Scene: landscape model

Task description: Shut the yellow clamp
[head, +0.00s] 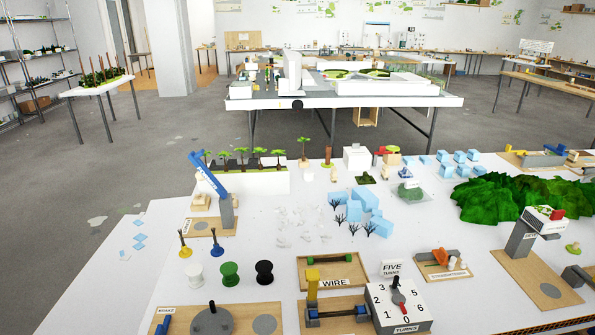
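A yellow upright piece (313,287), which looks like the clamp's lever, stands at the left end of a wooden-based fixture near the front middle of the table. It points up, with a blue-ended dark bar (340,313) lying across the fixture beside it. The clamp's jaw is too small to make out. Neither of my grippers shows in the head view.
The white dial box (399,308) with a red and black pointer stands close right of the fixture. The WIRE tray (334,283) lies just behind it. White, green and black spools (230,274) stand to the left. A blue lever (208,176) leans on a grey post.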

